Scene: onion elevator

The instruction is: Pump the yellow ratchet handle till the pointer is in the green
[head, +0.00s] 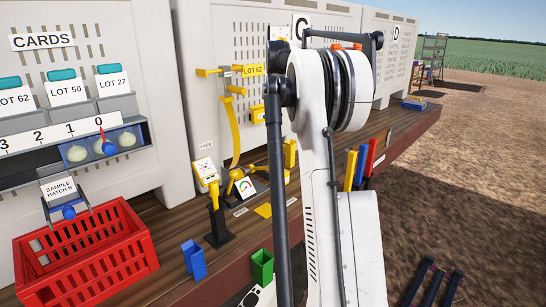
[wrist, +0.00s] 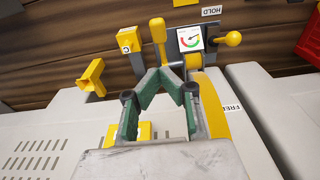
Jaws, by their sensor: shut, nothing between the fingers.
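In the wrist view a yellow upright handle with a rounded end (wrist: 158,30) stands left of the gauge (wrist: 190,39). I take it as the ratchet handle. A second yellow lever with a ball knob (wrist: 232,38) sticks out right of the gauge. The white gauge face has red and green arcs; its pointer is too small to read surely. It also shows in the head view (head: 246,187). My gripper (wrist: 160,74) has green fingers, shut and empty, with tips just below the handle in the picture. Contact cannot be told. The head view hides my gripper behind my arm.
A yellow strap (wrist: 212,104) runs beside my gripper, near a FREE label (wrist: 232,109). A HOLD label (wrist: 211,11) lies behind. A yellow funnel-like bracket (wrist: 91,77) stands left. The head view shows a red crate (head: 85,258) and blue (head: 194,259) and green (head: 262,267) holders.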

